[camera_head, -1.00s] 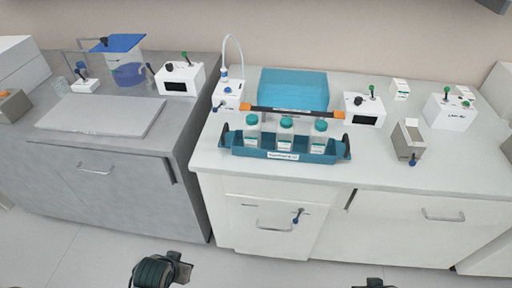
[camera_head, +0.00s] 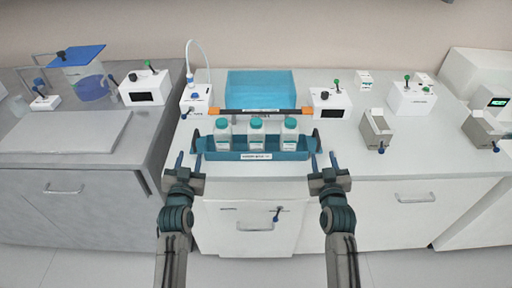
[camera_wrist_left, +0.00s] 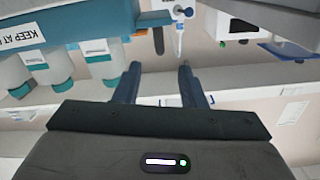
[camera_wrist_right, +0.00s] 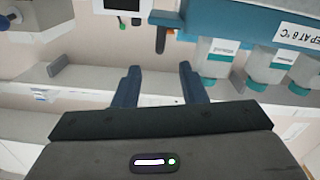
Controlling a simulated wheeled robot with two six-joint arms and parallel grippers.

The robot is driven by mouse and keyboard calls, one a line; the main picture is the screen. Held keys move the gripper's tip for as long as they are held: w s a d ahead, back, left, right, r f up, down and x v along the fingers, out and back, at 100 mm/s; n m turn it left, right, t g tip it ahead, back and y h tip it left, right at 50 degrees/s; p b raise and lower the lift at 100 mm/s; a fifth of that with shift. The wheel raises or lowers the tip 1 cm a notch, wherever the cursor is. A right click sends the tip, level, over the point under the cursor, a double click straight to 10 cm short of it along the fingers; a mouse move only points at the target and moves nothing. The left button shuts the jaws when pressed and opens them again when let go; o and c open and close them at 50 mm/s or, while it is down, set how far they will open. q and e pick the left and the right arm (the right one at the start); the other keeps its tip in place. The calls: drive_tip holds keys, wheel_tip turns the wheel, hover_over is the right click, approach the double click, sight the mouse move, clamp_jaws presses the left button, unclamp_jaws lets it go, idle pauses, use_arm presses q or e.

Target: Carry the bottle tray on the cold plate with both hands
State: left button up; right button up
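The teal bottle tray (camera_head: 222,155) stands on the white counter and holds three clear bottles (camera_head: 257,134) with teal caps. It has a dark handle at each end and a label on its front. My left gripper (camera_head: 186,160) is open and empty, just in front of the tray's left end. My right gripper (camera_head: 324,160) is open and empty, just in front of the right end. The tray also shows in the left wrist view (camera_wrist_left: 92,22) and the right wrist view (camera_wrist_right: 222,22), apart from the fingers. I cannot tell for certain which surface is the cold plate; a flat grey plate (camera_head: 65,138) lies on the left grey counter.
An orange-ended bar (camera_head: 250,111) and a blue block (camera_head: 260,88) are behind the tray. White devices (camera_head: 330,102) and a grey box (camera_head: 376,130) stand to the right. A gap separates the grey and white counters.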

sight(193, 142)
use_arm(q)
drive_tip(key=shift+s, duration=0.1)
use_arm(e)
drive_tip(key=shift+s, duration=0.1)
